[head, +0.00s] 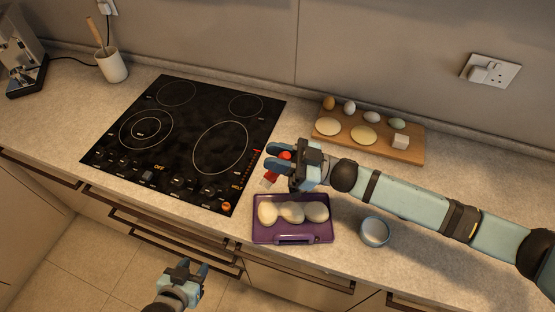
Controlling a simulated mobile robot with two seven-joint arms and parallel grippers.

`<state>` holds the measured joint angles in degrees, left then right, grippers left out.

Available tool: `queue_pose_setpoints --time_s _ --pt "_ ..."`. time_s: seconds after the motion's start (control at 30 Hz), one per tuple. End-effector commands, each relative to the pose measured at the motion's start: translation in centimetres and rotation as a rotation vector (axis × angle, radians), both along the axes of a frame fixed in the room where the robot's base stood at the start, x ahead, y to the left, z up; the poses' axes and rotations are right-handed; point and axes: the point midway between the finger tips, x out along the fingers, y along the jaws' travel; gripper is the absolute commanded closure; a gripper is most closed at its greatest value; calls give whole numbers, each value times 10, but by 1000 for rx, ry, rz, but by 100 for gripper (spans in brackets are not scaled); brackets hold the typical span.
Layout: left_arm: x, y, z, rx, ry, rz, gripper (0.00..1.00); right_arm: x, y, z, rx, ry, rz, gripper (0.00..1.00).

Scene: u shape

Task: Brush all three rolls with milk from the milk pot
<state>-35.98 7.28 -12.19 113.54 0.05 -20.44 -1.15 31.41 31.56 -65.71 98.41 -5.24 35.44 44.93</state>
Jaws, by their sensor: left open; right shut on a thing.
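Three pale rolls, the left one (267,213), the middle one (291,211) and the right one (316,212), sit side by side on a purple tray (292,233) near the counter's front edge. The milk pot (375,232), a small blue-grey cup with pale contents, stands right of the tray. My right gripper (276,158) is shut on a red brush (270,178), whose lower end hangs just behind the left roll, above the counter. The fingers hide part of the brush. My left gripper (188,268) is open and empty, in front of the counter.
A black cooktop (175,140) lies left of the tray. A wooden board (405,152) with eggs, flat rounds and a white block stands at the back right. A utensil crock (112,66) is at the back left. Counter right of the milk pot is clear.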

Motion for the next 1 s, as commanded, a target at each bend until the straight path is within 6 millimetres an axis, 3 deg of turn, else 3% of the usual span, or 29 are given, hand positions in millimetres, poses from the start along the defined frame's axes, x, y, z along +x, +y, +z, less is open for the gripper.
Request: queue_pose_setpoints --time_s 1.0 --pt "3 0 -5 0 -6 -3 57 3 -5 -10 2 1 -11 97"
